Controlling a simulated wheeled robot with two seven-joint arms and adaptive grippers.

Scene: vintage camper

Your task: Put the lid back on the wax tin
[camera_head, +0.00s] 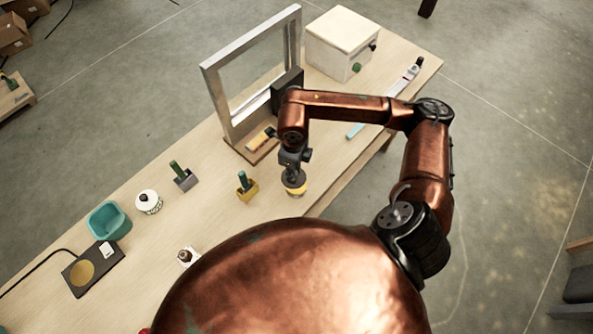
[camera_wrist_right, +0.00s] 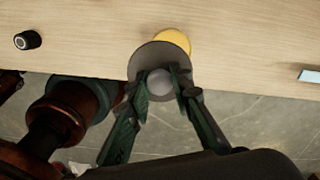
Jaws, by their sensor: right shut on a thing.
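My right gripper (camera_head: 293,172) points down near the table's front edge. In the right wrist view its two fingers (camera_wrist_right: 160,84) are shut on the round knob of a dark grey lid (camera_wrist_right: 140,62). The yellow wax tin (camera_wrist_right: 176,40) lies partly behind this lid and sticks out at its upper right, so the two look off-centre from each other. In the head view the yellow tin (camera_head: 296,191) shows just below the lid and gripper. I cannot tell whether lid and tin touch. My left gripper is not in view.
A yellow holder (camera_head: 248,192) stands left of the tin, with a grey holder (camera_head: 187,182) farther left. A metal frame (camera_head: 215,95) stands behind the gripper. A white box (camera_head: 335,45) is at the far end. The wooden table (camera_head: 225,215) has clear patches between things.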

